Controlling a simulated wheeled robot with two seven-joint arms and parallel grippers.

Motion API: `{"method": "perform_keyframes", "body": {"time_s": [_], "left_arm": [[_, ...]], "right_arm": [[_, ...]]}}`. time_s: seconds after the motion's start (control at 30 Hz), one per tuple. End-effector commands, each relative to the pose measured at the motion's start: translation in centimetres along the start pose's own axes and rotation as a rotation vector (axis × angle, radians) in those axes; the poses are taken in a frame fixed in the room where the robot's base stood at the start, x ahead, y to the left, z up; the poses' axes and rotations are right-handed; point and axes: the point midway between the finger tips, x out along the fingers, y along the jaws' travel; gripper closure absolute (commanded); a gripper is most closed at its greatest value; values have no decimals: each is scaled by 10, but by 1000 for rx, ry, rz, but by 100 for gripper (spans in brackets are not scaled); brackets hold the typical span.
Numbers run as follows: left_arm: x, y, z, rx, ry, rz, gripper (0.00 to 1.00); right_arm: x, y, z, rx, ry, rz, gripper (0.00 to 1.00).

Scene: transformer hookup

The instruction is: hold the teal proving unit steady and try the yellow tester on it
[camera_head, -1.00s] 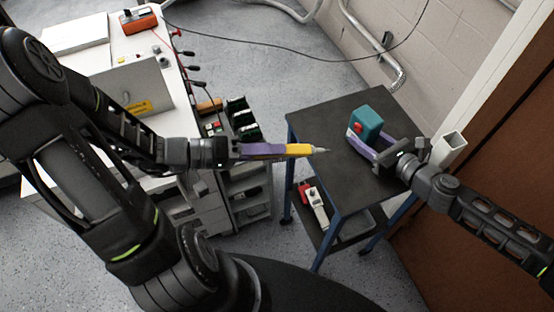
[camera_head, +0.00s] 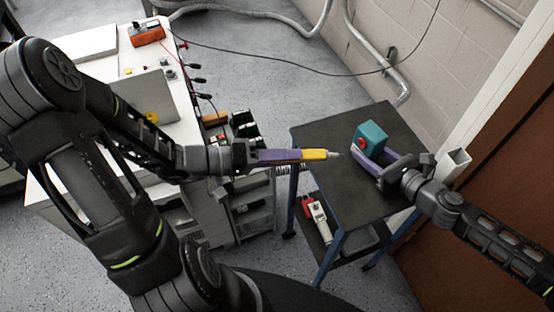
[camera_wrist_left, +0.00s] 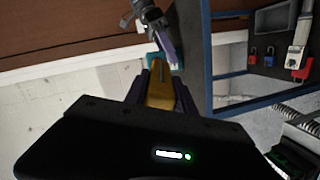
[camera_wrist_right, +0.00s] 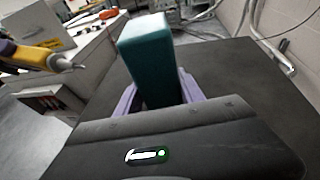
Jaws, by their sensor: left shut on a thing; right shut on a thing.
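The teal proving unit (camera_head: 371,136) stands on the dark top of the small cart, with a red spot on its side facing left. My right gripper (camera_head: 374,158) is shut on it, and the purple fingers flank the teal block (camera_wrist_right: 147,55) in the right wrist view. My left gripper (camera_head: 285,156) is shut on the yellow tester (camera_head: 314,155), whose pale tip points right at the proving unit. The tip is close to the unit, with a small gap seeming to show. In the left wrist view the yellow tester (camera_wrist_left: 160,88) lies between the fingers.
The cart (camera_head: 345,190) has a lower shelf with a red and white device (camera_head: 318,218). A white workbench (camera_head: 110,65) with an orange meter (camera_head: 148,33) is at the left. A wall with conduit is behind, and a brown door is at the right.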

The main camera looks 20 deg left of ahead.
Motion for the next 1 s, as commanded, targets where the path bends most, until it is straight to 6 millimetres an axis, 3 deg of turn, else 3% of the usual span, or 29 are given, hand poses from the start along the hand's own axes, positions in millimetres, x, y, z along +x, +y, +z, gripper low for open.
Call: {"method": "perform_keyframes", "body": {"time_s": [0.4, 1.0], "left_arm": [[35, 2, -14, 1, -2, 2, 100], [40, 3, -17, 1, 0, 1, 100]], "right_arm": [[0, 1, 0, 0, 0, 2, 77], [0, 1, 0, 1, 0, 3, 77]]}}
